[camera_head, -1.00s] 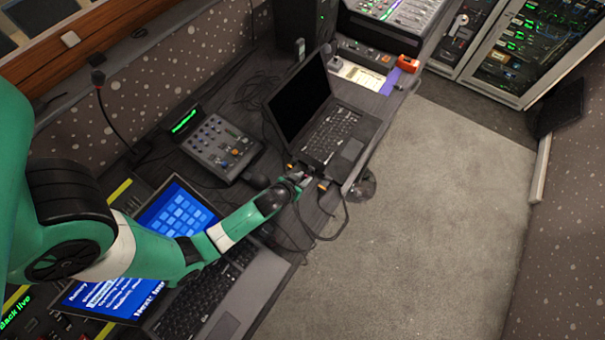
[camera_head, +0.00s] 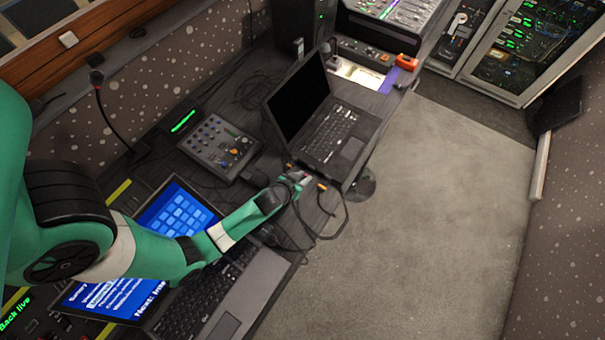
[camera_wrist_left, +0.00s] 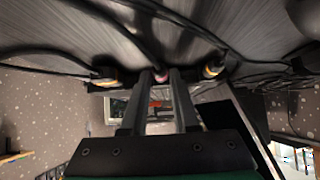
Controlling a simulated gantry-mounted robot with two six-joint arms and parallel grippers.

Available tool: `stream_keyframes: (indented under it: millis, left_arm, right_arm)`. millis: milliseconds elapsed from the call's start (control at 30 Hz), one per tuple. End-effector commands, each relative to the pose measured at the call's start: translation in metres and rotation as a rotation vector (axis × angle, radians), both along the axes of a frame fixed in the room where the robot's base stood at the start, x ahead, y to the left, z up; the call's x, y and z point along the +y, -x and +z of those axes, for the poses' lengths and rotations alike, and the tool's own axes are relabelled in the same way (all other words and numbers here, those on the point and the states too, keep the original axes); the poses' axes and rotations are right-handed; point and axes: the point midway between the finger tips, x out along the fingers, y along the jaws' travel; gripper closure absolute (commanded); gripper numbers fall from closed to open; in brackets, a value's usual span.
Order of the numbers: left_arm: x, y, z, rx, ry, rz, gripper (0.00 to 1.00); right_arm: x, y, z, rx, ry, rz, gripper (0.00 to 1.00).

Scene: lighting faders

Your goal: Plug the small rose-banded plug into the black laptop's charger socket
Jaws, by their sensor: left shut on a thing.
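The black laptop (camera_head: 343,138) stands open on the desk with a dark screen; its charger socket cannot be made out. My left gripper (camera_head: 303,179) is at the laptop's near edge. In the left wrist view the left gripper (camera_wrist_left: 162,84) is shut on the small rose-banded plug (camera_wrist_left: 160,77), whose pinkish band shows between the fingertips. Its cable runs off toward the top left of that view. Whether the plug touches the laptop cannot be told. My right gripper is not in view.
Yellow-orange-banded plugs lie on either side of the gripper in the left wrist view, one left (camera_wrist_left: 106,76) and one right (camera_wrist_left: 213,70). A small mixer (camera_head: 219,147) stands left of the black laptop. A second laptop (camera_head: 203,295) sits under my arm. Loose cables loop past the desk edge.

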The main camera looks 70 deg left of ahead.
Motion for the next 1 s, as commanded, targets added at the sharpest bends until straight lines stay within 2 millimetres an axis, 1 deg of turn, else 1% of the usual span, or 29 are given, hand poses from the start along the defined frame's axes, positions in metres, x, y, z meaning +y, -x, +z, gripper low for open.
stream_keyframes:
  millis: [67, 100, 267, 533, 667, 767, 1000]
  left_arm:
    - [0.001, 0.000, -0.001, 0.001, 0.000, 0.001, 1.00]
    - [0.000, 0.000, -0.001, 0.001, 0.000, 0.001, 0.66]
    - [0.000, 0.000, -0.001, 0.001, 0.000, 0.001, 0.38]
    - [0.000, 0.000, -0.001, 0.001, 0.001, 0.000, 0.37]
    - [-0.004, 0.004, 0.004, 0.001, 0.000, -0.001, 0.37]
    - [-0.010, 0.013, 0.014, 0.001, -0.001, -0.002, 0.37]
    - [-0.035, 0.046, 0.050, 0.000, 0.000, -0.004, 0.37]
  right_arm:
    - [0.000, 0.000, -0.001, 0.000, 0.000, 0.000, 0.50]
    - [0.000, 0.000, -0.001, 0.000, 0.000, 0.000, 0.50]
    - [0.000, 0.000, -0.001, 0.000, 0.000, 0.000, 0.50]
    - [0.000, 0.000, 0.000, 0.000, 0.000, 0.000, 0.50]
    - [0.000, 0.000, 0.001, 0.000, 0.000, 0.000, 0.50]
    - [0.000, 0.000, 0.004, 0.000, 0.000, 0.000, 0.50]
    - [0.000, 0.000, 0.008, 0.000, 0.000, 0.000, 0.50]
